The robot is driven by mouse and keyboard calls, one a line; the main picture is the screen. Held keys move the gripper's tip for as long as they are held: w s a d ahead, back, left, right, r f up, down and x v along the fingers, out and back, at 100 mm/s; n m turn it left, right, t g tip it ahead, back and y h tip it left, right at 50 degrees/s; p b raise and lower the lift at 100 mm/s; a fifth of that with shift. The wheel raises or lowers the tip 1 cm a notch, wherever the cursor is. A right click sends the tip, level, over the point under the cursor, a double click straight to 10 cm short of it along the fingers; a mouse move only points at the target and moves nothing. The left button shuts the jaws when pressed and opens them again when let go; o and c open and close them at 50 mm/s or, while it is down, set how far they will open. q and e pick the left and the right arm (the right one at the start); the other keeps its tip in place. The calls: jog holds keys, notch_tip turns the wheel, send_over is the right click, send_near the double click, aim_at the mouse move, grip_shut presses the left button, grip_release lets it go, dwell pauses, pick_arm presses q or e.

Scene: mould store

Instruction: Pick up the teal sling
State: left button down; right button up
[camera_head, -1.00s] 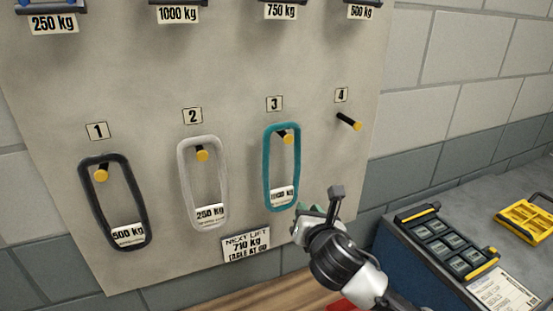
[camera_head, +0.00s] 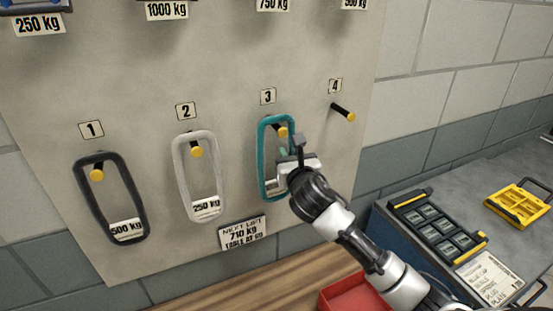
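The teal sling (camera_head: 262,150) is an upright loop hanging on the yellow-tipped peg (camera_head: 282,131) under the number 3 sign. My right gripper (camera_head: 288,161) is in front of the sling's right side and hides part of it, including most of its load label. One dark finger points up beside the loop. I cannot tell whether the fingers touch the sling or how far apart they are. My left gripper is not in view.
A black sling (camera_head: 79,190) labelled 500 kg hangs at 1, and a white sling (camera_head: 179,180) labelled 250 kg at 2. Peg 4 (camera_head: 343,112) is empty. A red tray (camera_head: 350,297) is below. A black case (camera_head: 437,228) and yellow tray (camera_head: 519,204) are right.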

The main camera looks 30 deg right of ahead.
jog(key=shift+x, duration=0.75)
jog(key=shift+s, duration=0.1)
grip_shut()
jog(key=shift+r, duration=0.15)
